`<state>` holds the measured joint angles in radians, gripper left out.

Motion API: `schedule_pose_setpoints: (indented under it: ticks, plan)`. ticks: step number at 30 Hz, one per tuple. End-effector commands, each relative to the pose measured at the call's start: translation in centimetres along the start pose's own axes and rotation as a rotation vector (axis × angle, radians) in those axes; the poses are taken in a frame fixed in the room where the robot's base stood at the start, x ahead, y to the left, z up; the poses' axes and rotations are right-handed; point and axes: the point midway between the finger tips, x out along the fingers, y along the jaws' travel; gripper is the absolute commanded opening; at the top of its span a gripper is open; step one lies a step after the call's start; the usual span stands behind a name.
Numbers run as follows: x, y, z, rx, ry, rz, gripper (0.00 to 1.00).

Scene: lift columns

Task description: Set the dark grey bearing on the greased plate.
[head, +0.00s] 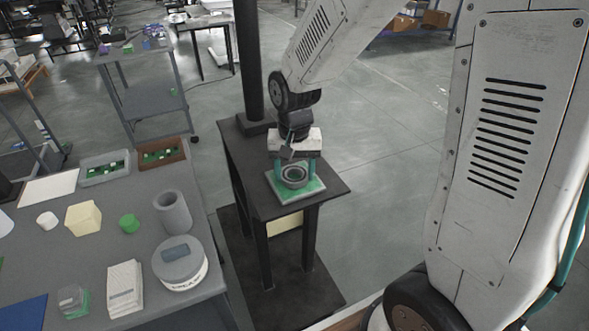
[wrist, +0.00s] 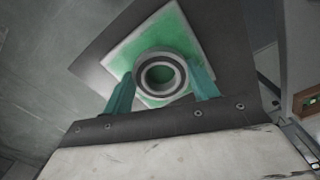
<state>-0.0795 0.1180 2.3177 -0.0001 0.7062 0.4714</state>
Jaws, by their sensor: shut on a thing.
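The dark grey bearing (head: 294,175) is a ring with an open centre. It is between the teal fingers of my gripper (head: 295,170), which are shut on its sides. The greased plate (head: 313,187) is a pale square with a green top, on a small dark stand. In the wrist view the bearing (wrist: 160,76) shows over the middle of the plate (wrist: 188,40), between the two fingertips (wrist: 162,85). Green shows through its hole. I cannot tell whether the bearing touches the plate or is just above it.
The small dark stand (head: 333,186) has a black column (head: 249,60) at its back. A grey workbench (head: 95,235) at left holds a grey cylinder (head: 172,212), a round tub (head: 180,265), blocks and trays. A grey cart (head: 140,75) stands behind. Open floor lies right of the stand.

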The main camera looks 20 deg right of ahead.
Motion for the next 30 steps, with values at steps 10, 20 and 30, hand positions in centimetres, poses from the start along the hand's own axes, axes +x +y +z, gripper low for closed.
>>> schedule_pose_setpoints:
  ticks: [10,20,30]
  plan:
    - [0.13,-0.01,-0.01,0.0,0.001,0.0,0.72]
    - [0.16,0.01,0.02,0.0,0.0,0.0,1.0]
    - [0.15,0.0,0.01,0.0,0.0,0.0,1.0]
